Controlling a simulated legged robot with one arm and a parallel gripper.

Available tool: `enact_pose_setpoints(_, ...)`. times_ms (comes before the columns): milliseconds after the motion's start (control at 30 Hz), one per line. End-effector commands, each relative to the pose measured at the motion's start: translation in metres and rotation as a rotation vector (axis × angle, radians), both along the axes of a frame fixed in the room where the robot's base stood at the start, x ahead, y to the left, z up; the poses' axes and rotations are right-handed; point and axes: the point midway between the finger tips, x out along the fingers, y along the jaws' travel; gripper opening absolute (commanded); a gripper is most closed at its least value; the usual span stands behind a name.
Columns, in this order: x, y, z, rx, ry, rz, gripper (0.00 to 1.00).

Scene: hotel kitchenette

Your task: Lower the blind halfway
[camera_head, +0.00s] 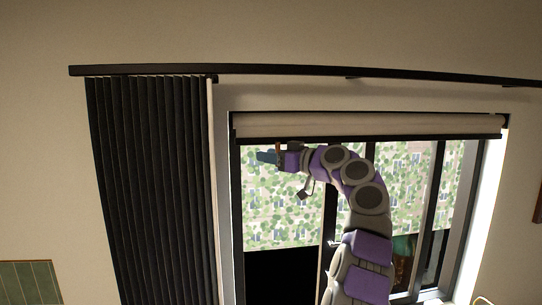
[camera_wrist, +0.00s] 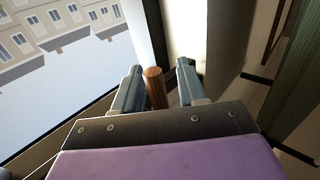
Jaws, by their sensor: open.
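The roller blind (camera_head: 368,124) is a pale horizontal roll at the top of the window, with a dark bar along its lower edge. My gripper (camera_head: 266,157) is raised to the window's upper left, just below the roll. In the wrist view my gripper (camera_wrist: 159,67) is open. A brown wooden cylinder (camera_wrist: 154,87), perhaps a pull handle, shows between its two blue-grey fingers, nearer the left one. I cannot tell whether it touches that finger. Any cord on it is not clear.
A dark pleated curtain (camera_head: 155,190) hangs left of the window from a long black rail (camera_head: 300,73). Dark window frames stand behind my arm. A green panel (camera_head: 28,282) is at lower left. The wall above the rail is bare.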

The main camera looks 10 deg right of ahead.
Motion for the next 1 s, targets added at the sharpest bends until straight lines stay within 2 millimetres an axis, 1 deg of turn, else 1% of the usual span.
enact_pose_setpoints(67, -0.0001, -0.0005, 0.0000, 0.000, 0.000, -0.001, 0.41)
enact_pose_setpoints(100, -0.0001, -0.0005, 0.0000, 0.000, 0.000, -0.001, 0.39)
enact_pose_setpoints(500, 0.0004, -0.0010, 0.0000, 0.001, -0.001, -0.002, 0.01)
enact_pose_setpoints(1000, 0.0011, -0.0011, -0.0016, 0.001, 0.000, -0.002, 0.00)
